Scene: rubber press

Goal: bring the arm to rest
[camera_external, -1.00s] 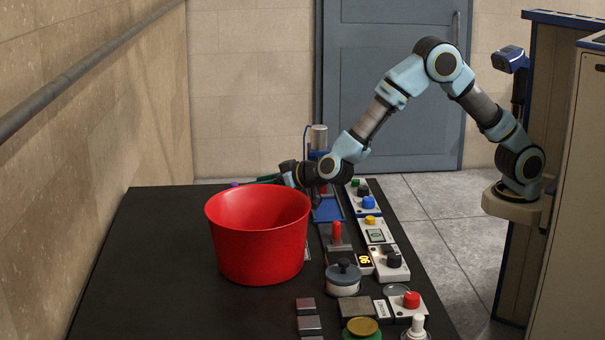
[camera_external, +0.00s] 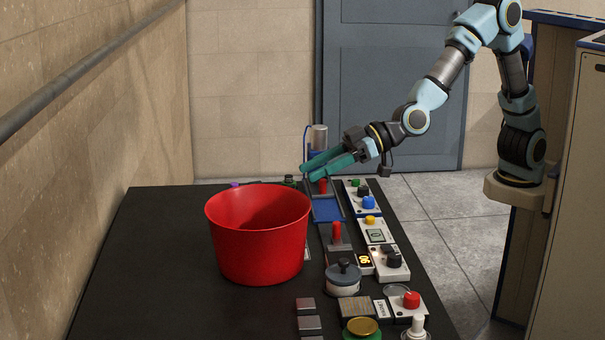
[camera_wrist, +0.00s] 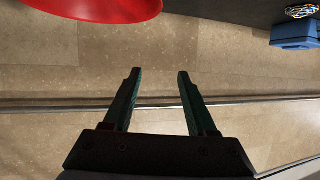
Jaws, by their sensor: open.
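My gripper (camera_external: 309,171) is raised above the far part of the black table, to the right of and behind the red bucket. Its two green fingers point left, apart and empty. In the wrist view the gripper (camera_wrist: 157,72) shows both fingers spread with nothing between them, the beige wall behind them.
A large red bucket (camera_external: 257,252) stands on the black table (camera_external: 150,270); its rim shows in the wrist view (camera_wrist: 100,8). Several button boxes, a blue tray (camera_external: 327,210) and a lidded pot (camera_external: 343,280) line the right side. A blue thing (camera_wrist: 294,36) shows in the wrist view.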

